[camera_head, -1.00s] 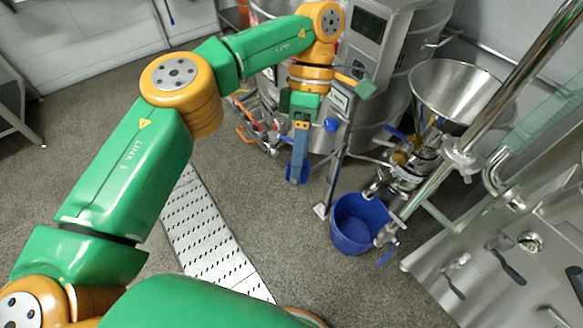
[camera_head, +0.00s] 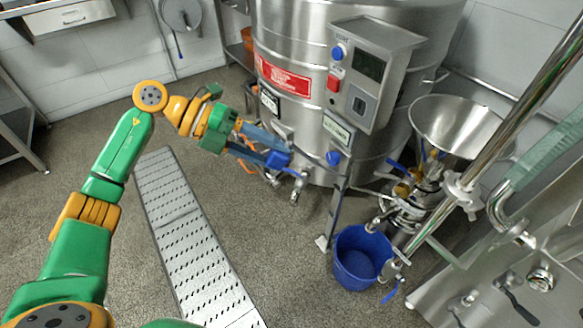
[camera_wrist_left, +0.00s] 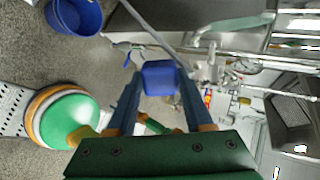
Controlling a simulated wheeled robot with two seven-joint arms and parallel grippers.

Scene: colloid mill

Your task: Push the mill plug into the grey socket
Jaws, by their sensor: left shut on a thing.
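My left gripper (camera_head: 268,156) is in front of the steel tank, pointing right and slightly down. It is shut on a blue block, which I take to be the mill plug (camera_head: 280,159). In the left wrist view the plug (camera_wrist_left: 159,78) sits between the two fingertips, with its near face showing. The plug is in the air, apart from the control box (camera_head: 375,75). A small square grey fitting (camera_head: 357,104) on the box front may be the grey socket; I cannot tell for sure. My right gripper is out of view.
The mill's funnel (camera_head: 456,122) and a blue bucket (camera_head: 361,257) are further right. A perforated floor grate (camera_head: 190,240) and open floor lie in front.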

